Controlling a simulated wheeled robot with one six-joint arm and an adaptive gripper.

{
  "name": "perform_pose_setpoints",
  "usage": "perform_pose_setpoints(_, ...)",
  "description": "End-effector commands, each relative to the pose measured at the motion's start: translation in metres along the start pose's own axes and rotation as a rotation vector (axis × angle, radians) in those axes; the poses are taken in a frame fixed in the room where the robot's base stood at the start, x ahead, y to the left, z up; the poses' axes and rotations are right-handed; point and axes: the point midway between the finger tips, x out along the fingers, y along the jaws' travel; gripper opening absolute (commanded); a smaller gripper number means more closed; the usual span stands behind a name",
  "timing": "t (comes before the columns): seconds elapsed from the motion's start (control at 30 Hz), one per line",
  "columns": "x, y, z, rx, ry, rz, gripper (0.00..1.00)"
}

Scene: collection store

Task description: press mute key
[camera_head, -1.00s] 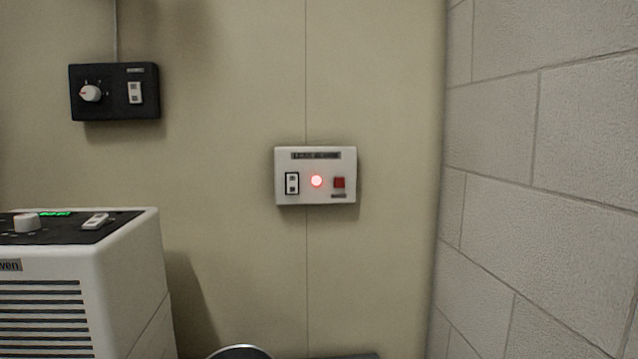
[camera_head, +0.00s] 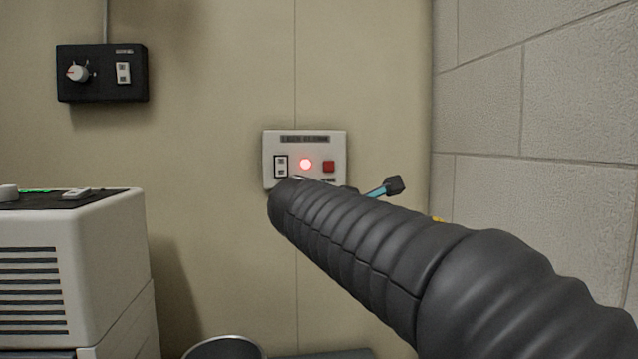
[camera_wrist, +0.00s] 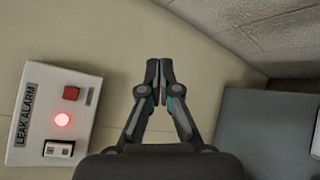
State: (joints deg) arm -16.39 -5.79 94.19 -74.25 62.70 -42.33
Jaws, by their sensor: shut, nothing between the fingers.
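A white wall panel (camera_head: 271,147) hangs on the beige wall. In the wrist view it (camera_wrist: 37,123) reads LEAK ALARM. It has a lit red lamp (camera_head: 305,164), a square red key (camera_head: 328,167) on its right and a white rocker switch (camera_head: 281,166) on its left. The red key also shows in the wrist view (camera_wrist: 71,93); the label beside it is too small to read. My gripper (camera_wrist: 160,66) is shut and empty, to the right of the panel in the wrist view and apart from it. In the head view my arm hides most of the gripper and the panel's lower edge.
A black control box (camera_head: 101,73) with a knob and switch hangs at upper left. A white louvred machine (camera_head: 105,240) stands at lower left. A block wall (camera_head: 540,110) bounds the right side. A round rim (camera_head: 222,347) shows at the bottom. Wall between is bare.

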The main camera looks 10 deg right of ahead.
Motion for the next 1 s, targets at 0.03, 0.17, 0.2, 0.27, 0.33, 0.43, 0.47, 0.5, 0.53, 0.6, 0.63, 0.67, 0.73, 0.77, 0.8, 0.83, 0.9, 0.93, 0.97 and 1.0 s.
perform_pose_setpoints(0.03, 0.003, 0.02, -0.012, -0.073, -0.041, 0.06, 0.0)
perform_pose_setpoints(0.17, -0.001, 0.069, -0.022, -0.225, -0.155, 0.182, 0.0)
perform_pose_setpoints(0.2, -0.003, 0.08, -0.024, -0.259, -0.184, 0.208, 0.0)
perform_pose_setpoints(0.27, -0.006, 0.093, -0.027, -0.296, -0.217, 0.237, 0.0)
perform_pose_setpoints(0.33, -0.009, 0.102, -0.028, -0.323, -0.245, 0.259, 0.0)
perform_pose_setpoints(0.43, -0.011, 0.109, -0.028, -0.339, -0.262, 0.272, 0.0)
perform_pose_setpoints(0.47, -0.011, 0.109, -0.028, -0.341, -0.263, 0.274, 0.0)
perform_pose_setpoints(0.5, -0.011, 0.11, -0.028, -0.341, -0.264, 0.274, 0.0)
perform_pose_setpoints(0.53, -0.011, 0.109, -0.027, -0.341, -0.264, 0.274, 0.0)
perform_pose_setpoints(0.6, -0.011, 0.109, -0.027, -0.34, -0.263, 0.273, 0.0)
perform_pose_setpoints(0.63, -0.011, 0.109, -0.027, -0.34, -0.263, 0.273, 0.0)
perform_pose_setpoints(0.67, -0.011, 0.109, -0.027, -0.34, -0.263, 0.273, 0.0)
perform_pose_setpoints(0.73, -0.011, 0.109, -0.027, -0.34, -0.262, 0.272, 0.0)
perform_pose_setpoints(0.77, -0.011, 0.109, -0.028, -0.339, -0.262, 0.272, 0.0)
perform_pose_setpoints(0.8, -0.01, 0.11, -0.028, -0.339, -0.262, 0.272, 0.0)
perform_pose_setpoints(0.83, -0.009, 0.11, -0.029, -0.339, -0.262, 0.272, 0.0)
perform_pose_setpoints(0.9, -0.006, 0.113, -0.031, -0.339, -0.262, 0.271, 0.0)
perform_pose_setpoints(0.93, -0.004, 0.114, -0.032, -0.339, -0.262, 0.271, 0.0)
perform_pose_setpoints(0.97, -0.002, 0.116, -0.034, -0.339, -0.262, 0.271, 0.0)
perform_pose_setpoints(1.0, 0.001, 0.117, -0.037, -0.34, -0.261, 0.271, 0.0)
